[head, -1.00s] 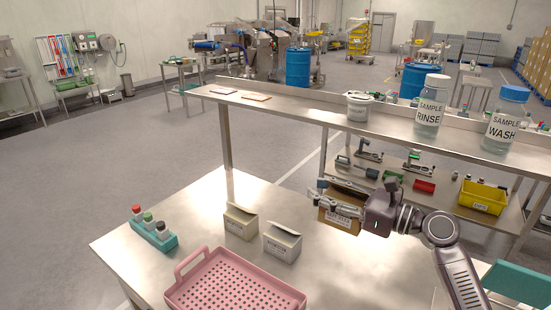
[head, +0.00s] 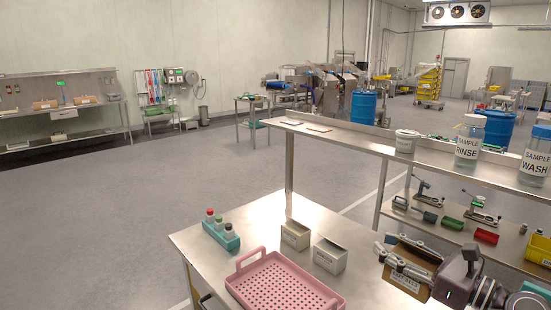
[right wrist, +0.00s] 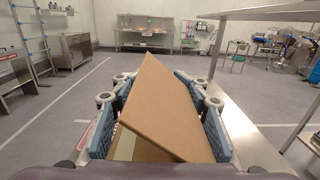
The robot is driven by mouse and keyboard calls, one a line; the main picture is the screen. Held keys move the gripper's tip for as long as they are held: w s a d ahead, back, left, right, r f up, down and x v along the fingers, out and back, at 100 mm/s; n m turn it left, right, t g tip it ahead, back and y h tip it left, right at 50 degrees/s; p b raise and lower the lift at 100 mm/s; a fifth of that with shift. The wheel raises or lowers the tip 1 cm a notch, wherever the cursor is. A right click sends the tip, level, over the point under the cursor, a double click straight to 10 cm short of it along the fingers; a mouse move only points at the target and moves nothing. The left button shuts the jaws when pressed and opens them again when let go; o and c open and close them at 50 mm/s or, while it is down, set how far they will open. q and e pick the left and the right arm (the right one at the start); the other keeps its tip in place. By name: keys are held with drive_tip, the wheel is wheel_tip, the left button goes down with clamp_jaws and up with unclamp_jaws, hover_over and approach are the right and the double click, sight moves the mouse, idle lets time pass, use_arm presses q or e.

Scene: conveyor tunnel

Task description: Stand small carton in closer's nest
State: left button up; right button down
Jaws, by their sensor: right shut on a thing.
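My right gripper (head: 392,255) is shut on a brown carton (head: 405,278) with a printed label, above the right side of the steel table. In the right wrist view the carton (right wrist: 155,105) sits between the blue finger pads, with a brown panel tilted up. My left gripper is not in view.
A pink perforated tray (head: 262,252) and a teal rack with bottles (head: 221,236) are on the table. A raised steel shelf (head: 345,134) with jars runs behind. A far bench (head: 60,138) with small boxes stands at left; the floor before it is clear.

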drive_tip(key=shift+s+f, duration=0.25)
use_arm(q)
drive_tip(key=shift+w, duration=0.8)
use_arm(e)
drive_tip(key=s+a+f+m+t+h, duration=0.1)
drive_tip(key=s+a+f+m+h, duration=0.1)
drive_tip(key=s, duration=0.5)
drive_tip(key=s+a+f+m+t+h, duration=0.1)
drive_tip(key=s+a+f+m+h, duration=0.1)
drive_tip(key=s+f+h, duration=0.3)
drive_tip(key=s+a+f+m+t+h, duration=0.2)
drive_tip(key=s+f+m+h, duration=0.1)
drive_tip(key=s, duration=0.6)
drive_tip(key=shift+s+a+f+m+h, duration=0.15)
drive_tip(key=shift+s+f+m+h, duration=0.2)
drive_tip(key=shift+m+h, duration=0.2)
drive_tip(key=shift+f, duration=0.15)
drive_tip(key=shift+d+f+h, duration=0.2)
drive_tip(key=shift+f+h, duration=0.05)
drive_tip(key=shift+f, duration=0.15)
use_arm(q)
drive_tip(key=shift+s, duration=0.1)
use_arm(e)
drive_tip(key=shift+r, duration=0.1)
